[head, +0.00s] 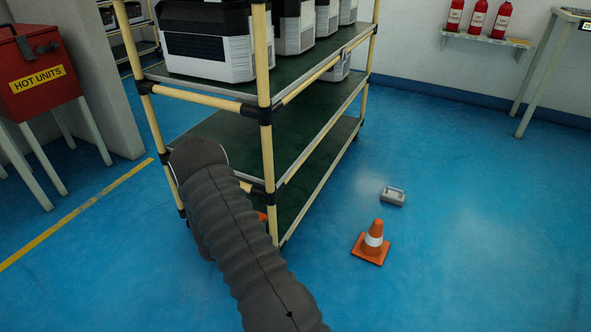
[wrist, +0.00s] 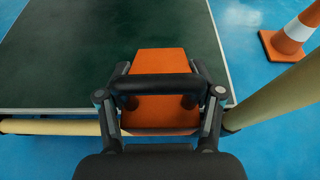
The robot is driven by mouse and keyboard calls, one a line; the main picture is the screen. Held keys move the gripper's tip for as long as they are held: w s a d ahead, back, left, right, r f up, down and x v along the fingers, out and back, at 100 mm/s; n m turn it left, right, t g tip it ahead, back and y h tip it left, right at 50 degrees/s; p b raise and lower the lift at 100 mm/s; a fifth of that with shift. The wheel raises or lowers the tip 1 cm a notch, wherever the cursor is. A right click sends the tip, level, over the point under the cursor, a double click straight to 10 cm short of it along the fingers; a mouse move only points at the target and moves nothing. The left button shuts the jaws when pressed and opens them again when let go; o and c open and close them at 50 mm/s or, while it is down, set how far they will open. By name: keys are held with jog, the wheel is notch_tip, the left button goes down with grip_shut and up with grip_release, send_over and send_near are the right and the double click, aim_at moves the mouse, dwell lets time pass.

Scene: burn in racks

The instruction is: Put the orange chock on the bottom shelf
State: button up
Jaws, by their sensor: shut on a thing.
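The orange chock (wrist: 160,62) is between the fingers of my gripper (wrist: 160,101) in the wrist view, and the gripper is shut on it. It is over the near edge of a green shelf (wrist: 60,60) with a pale rim. I cannot tell whether the chock touches the shelf. In the head view the bottom shelf (head: 304,188) of the rack shows at the lower right of the rack. A small orange patch (head: 262,216) shows beside my arm there, and my gripper is hidden behind the arm.
Yellow rack posts (head: 265,110) stand close to my arm; one also shows at right in the wrist view (wrist: 280,95). Upper shelves carry white and black units (head: 210,45). A traffic cone (head: 373,243) and a small grey object (head: 393,196) are on the blue floor, right of the rack.

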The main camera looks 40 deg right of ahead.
send_over(278, 203)
jog(key=shift+b, duration=0.45)
jog(key=shift+d+f, duration=0.1)
jog(key=shift+f, duration=1.6)
jog(key=shift+f+b, duration=0.1)
jog(key=shift+b, duration=0.2)
jog(key=o, duration=1.6)
jog(key=shift+a, duration=0.2)
jog(key=p+v, duration=0.1)
jog(key=v, duration=1)
jog(key=shift+s+a+r, duration=0.2)
jog(key=shift+a, duration=0.05)
